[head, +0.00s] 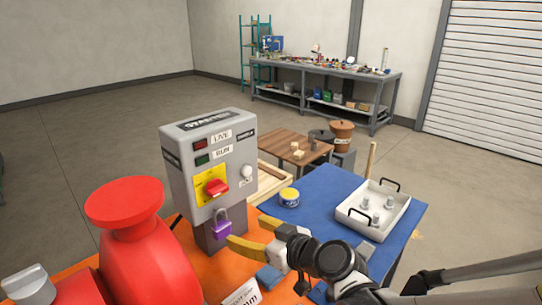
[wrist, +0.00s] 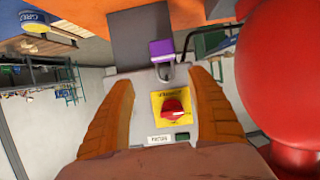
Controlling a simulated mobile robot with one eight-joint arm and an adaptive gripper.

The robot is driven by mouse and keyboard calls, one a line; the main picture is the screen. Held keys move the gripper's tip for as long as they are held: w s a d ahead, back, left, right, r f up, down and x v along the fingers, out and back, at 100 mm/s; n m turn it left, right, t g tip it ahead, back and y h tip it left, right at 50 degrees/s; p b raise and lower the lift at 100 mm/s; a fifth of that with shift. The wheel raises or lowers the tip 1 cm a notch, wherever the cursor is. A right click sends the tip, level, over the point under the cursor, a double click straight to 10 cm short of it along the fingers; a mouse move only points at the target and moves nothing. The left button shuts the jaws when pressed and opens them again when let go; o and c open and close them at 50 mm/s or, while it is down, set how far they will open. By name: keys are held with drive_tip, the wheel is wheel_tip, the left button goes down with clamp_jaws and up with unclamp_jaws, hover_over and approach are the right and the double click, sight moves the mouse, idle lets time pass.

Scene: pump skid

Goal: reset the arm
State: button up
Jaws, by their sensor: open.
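My gripper (head: 246,230) is open and empty, with its orange-yellow fingers pointing at the grey starter box (head: 239,150). In the wrist view, which is upside down, the open fingers (wrist: 160,78) frame the box front. A purple padlock (head: 222,227) hangs by its shackle at the box's lower edge, close to my fingertips but apart from them. It also shows between the fingers in the wrist view (wrist: 161,49). A red rotary switch (head: 216,187) sits on a yellow plate above the padlock. Whether the shackle is closed cannot be told.
A large red pump part (head: 140,240) stands close left of the box. A blue-topped table (head: 325,190) at right holds a white tray (head: 352,211) and a yellow-and-blue tin (head: 289,197). A workbench (head: 325,77) stands far back; the floor at left is clear.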

drive_tip(key=w+d+r+m+t, duration=0.25)
drive_tip(key=d+r+t, duration=0.2)
drive_tip(key=r, duration=0.35)
drive_tip(key=w+d+r+m+t+h, duration=0.1)
drive_tip(key=d+r+m+t+h, duration=0.15)
drive_tip(key=d+h, duration=0.45)
drive_tip(key=d+r+m+t+h, duration=0.1)
drive_tip(key=d+r+m+h, duration=0.25)
drive_tip(key=d, duration=0.85)
drive_tip(key=s+d+f+m+g+h, duration=0.35)
drive_tip(key=s+d+f, duration=0.25)
drive_tip(key=d, duration=0.2)
drive_tip(key=s+a+f+n+g+y, duration=0.2)
drive_tip(key=s+f+g, duration=0.5)
drive_tip(key=s, duration=0.5)
wheel_tip(320, 180, down, 2)
drive_tip(key=shift+s+a+y, duration=0.25)
drive_tip(key=shift+a+y, duration=0.55)
drive_tip(key=shift+a, duration=0.2)
